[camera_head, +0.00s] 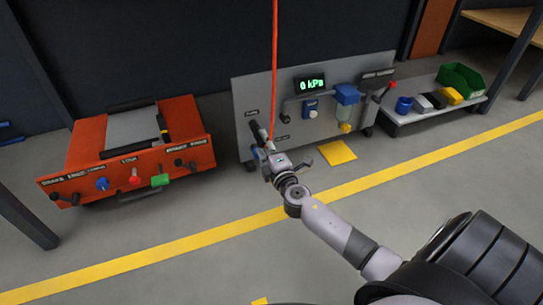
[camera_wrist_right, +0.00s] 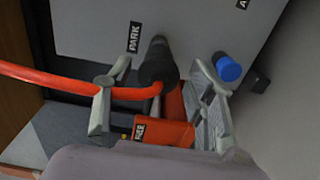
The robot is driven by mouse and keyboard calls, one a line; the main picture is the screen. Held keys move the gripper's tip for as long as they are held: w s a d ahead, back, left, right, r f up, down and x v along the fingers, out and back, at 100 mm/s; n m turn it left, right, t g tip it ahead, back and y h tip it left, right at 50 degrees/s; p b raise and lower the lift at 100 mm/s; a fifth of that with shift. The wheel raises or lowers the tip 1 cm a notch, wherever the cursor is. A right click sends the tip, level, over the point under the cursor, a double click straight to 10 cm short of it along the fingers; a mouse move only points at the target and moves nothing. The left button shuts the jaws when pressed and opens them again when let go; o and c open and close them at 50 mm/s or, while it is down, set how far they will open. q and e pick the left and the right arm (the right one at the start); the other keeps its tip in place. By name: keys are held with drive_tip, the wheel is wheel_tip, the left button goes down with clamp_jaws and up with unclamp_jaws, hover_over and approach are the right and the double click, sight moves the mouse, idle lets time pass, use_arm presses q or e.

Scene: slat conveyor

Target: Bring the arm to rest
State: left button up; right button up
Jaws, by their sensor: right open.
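My right gripper (camera_head: 287,160) is at the lower left of the grey panel (camera_head: 290,90) in the head view, with its fingers spread. In the right wrist view my right gripper (camera_wrist_right: 157,105) is open, one finger on each side of a black connector (camera_wrist_right: 157,62) with an orange hose (camera_wrist_right: 50,80). The connector sits at the panel by a PARK label (camera_wrist_right: 134,38). I cannot tell whether a finger touches it or the hose. The hose (camera_head: 275,60) hangs from above in the head view. My left gripper is not in view.
An orange cart (camera_head: 150,150) with coloured knobs stands at the left. A blue knob (camera_wrist_right: 228,68) is close to the right finger. A low shelf (camera_head: 400,115) with a green bin (camera_head: 462,80) stands at the right. The floor in front is clear, with a yellow line (camera_head: 180,247).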

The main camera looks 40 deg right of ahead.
drive_tip(key=v, duration=0.6)
drive_tip(key=shift+s, duration=0.3)
